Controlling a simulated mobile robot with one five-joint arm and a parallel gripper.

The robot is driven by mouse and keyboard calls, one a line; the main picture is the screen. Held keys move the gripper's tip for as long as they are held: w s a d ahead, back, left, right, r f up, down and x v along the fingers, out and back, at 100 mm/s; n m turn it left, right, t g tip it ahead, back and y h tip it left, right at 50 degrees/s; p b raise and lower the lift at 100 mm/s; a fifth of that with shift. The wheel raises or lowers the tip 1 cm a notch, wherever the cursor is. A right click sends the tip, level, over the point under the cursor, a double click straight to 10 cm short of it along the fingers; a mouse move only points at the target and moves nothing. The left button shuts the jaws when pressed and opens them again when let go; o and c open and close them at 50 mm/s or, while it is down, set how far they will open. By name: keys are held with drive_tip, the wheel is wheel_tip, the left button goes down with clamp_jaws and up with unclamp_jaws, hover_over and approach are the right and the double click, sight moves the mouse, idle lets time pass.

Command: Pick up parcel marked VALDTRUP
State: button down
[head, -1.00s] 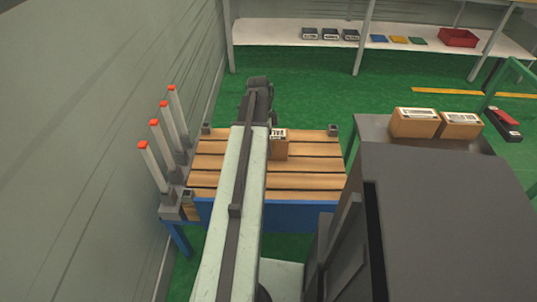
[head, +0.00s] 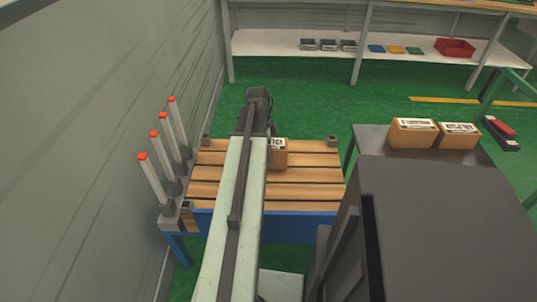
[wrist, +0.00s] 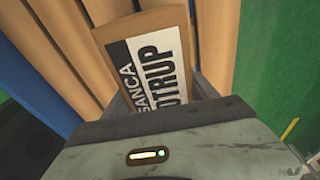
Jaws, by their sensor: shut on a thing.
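A brown cardboard parcel (wrist: 150,50) fills the top middle of the wrist view. Its white and black label reads SANCA and, on the lower line, letters ending in DTRUP; the start of that line is hidden by my gripper body. My gripper (wrist: 165,98) is shut on this parcel, with the dark fingers at its two sides. In the head view the parcel (head: 279,158) shows just right of my arm, over the slatted wooden platform (head: 315,176). My fingers are hidden there behind the arm. I cannot tell whether the parcel is clear of the slats.
Several grey posts with red tops (head: 159,140) stand along the platform's left side by the wall. Two more labelled parcels (head: 412,134) (head: 457,137) sit on a dark table to the right. A back shelf holds small bins and a red crate (head: 455,47).

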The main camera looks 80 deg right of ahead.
wheel_tip(320, 180, up, 9)
drive_tip(key=p, duration=0.8)
drive_tip(key=shift+r+p, duration=0.2)
drive_tip(key=shift+p, duration=0.1)
